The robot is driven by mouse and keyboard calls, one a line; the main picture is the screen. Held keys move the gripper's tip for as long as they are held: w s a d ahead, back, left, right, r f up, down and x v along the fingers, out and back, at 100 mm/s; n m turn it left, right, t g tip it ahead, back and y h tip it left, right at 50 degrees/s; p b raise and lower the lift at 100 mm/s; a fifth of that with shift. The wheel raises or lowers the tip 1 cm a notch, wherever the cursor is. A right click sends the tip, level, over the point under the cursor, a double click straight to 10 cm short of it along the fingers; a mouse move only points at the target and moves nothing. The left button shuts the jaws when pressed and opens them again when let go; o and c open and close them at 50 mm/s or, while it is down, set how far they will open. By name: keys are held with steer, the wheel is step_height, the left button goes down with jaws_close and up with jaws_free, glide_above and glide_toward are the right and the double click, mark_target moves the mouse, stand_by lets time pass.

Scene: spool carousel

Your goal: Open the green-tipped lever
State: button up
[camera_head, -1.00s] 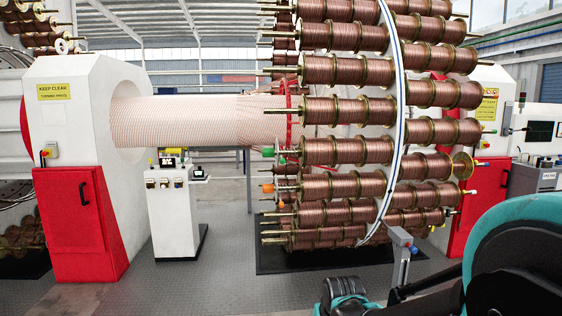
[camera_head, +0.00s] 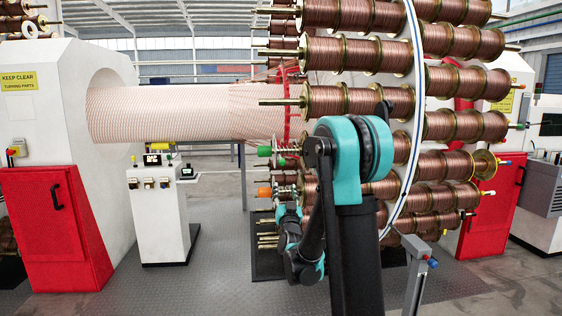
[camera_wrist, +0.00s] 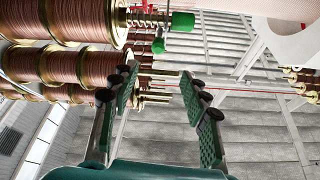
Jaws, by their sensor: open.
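In the wrist view, a large green cap (camera_wrist: 180,24) sits on the end of a spool's spring-wrapped shaft at the upper middle. A smaller green tip (camera_wrist: 158,45) shows just below it, likely the green-tipped lever's end. In the head view, the large green cap also shows (camera_head: 264,151), at the left side of the spool carousel; the lever there is hard to make out. My gripper (camera_wrist: 160,75) is open and empty, its fingers wide apart, with the green parts beyond and above the fingertips. In the head view my arm hides part of the spools.
Copper spools (camera_head: 360,54) crowd the carousel, with brass rods sticking out to the left. An orange-tipped shaft (camera_head: 264,192) lies below the green one. A white control pedestal (camera_head: 160,215) stands to the left on open floor. A red and white machine housing (camera_head: 62,210) stands further left.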

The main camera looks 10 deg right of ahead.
mark_target(282, 164)
steer(key=x, duration=1.7)
steer(key=shift+w+d+r, duration=0.2)
steer(key=shift+w+r, duration=0.05)
steer(key=shift+r, duration=0.15)
jaws_close()
